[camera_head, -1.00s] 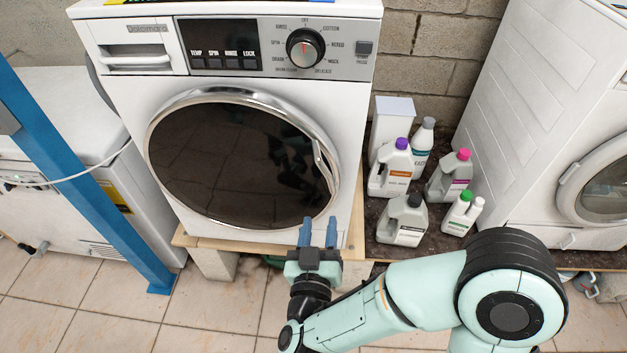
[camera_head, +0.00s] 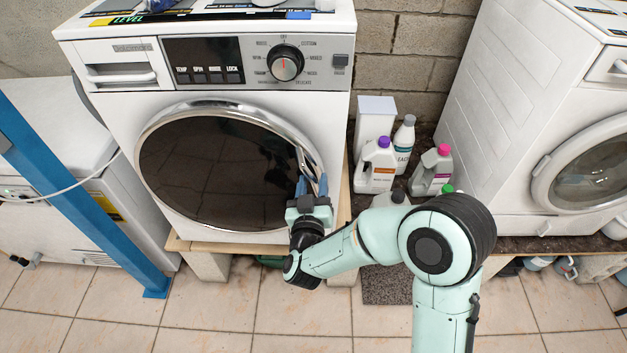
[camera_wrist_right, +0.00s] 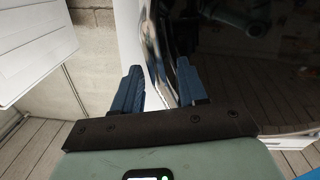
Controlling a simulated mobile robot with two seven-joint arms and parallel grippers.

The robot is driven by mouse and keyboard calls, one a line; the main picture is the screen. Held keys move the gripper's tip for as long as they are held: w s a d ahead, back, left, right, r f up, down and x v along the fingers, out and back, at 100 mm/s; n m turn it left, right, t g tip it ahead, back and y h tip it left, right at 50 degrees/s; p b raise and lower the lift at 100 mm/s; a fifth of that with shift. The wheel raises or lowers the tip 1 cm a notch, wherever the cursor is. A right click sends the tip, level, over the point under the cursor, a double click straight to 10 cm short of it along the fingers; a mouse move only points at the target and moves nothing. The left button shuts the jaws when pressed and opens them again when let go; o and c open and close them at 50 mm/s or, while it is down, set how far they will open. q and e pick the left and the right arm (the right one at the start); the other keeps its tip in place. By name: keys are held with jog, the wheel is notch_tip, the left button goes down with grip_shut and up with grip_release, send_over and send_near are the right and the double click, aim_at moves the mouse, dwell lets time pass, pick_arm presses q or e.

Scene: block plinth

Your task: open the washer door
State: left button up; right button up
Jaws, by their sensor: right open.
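The washer (camera_head: 105,125) is white, with a round dark-glass door (camera_head: 205,170) in a chrome ring. The door is shut. Its chrome handle (camera_head: 307,160) is on the right side of the ring. My right gripper (camera_head: 312,186) is open at the lower end of the handle, with its blue fingers pointing up toward it. In the right wrist view the open fingers (camera_wrist_right: 160,88) stand on either side of a shiny chrome edge, with dark glass to the right. I cannot tell whether they touch it. My left gripper is out of view.
Several bottles (camera_head: 378,165) and a white box (camera_head: 374,122) stand right of the washer. A second machine (camera_head: 500,130) is farther right. A blue post (camera_head: 95,210) stands at left. The washer rests on a wooden board (camera_head: 225,247) over blocks. The tiled floor in front is clear.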

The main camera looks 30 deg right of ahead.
jog(key=shift+w+d, duration=0.3)
jog(key=shift+w, duration=0.1)
jog(key=shift+c, duration=0.2)
grip_shut()
jog(key=shift+a, duration=0.1)
